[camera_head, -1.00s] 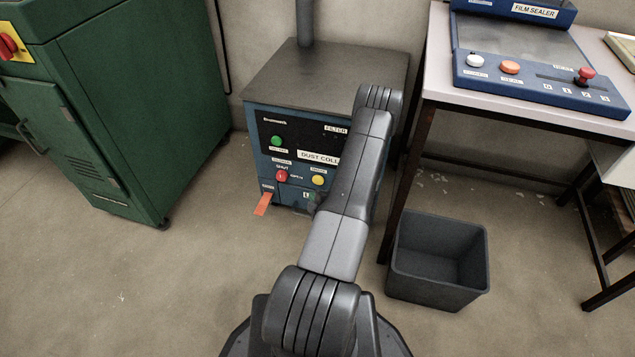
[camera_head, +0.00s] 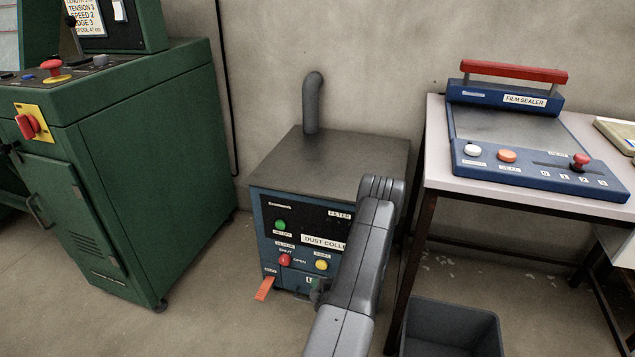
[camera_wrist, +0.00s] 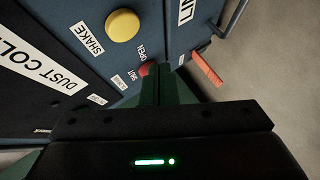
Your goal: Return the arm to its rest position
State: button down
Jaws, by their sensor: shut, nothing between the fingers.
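My arm (camera_head: 362,260) reaches forward from the bottom of the head view, and its links cover the right part of the dust collector's front. My gripper (camera_wrist: 166,84) shows in the wrist view with its two dark green fingers together and nothing between them. It is in front of the blue dust collector (camera_head: 330,165), pointing towards the red SHUT button (camera_wrist: 147,69). I cannot tell whether the fingertips touch the panel. In the head view the gripper is mostly hidden behind my arm.
A green machine cabinet (camera_head: 150,170) stands at left. A table (camera_head: 433,150) with a blue film sealer (camera_head: 540,175) is at right, with a dark bin (camera_head: 450,325) below it. An orange tab (camera_head: 265,289) juts from the dust collector's lower left. Bare floor lies between cabinet and collector.

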jog(key=p, duration=0.1)
jog(key=w+p, duration=0.1)
jog(key=p, duration=0.1)
jog(key=shift+w+d+r, duration=0.15)
jog(key=shift+d+r, duration=0.05)
jog(key=shift+r, duration=0.05)
jog(key=s, duration=0.1)
jog(key=s+a, duration=0.1)
jog(key=s, duration=0.3)
jog(key=shift+s+a+f, duration=0.25)
jog(key=shift+a, duration=0.15)
jog(key=w+d+b, duration=0.2)
jog(key=w+b, duration=0.1)
jog(key=w, duration=0.2)
jog(key=shift+w+f, duration=0.2)
jog(key=shift+w, duration=0.2)
jog(key=p, duration=0.1)
jog(key=r+p, duration=0.1)
jog(key=p, duration=0.1)
jog(key=shift+s+a, duration=0.1)
jog(key=shift+s, duration=0.1)
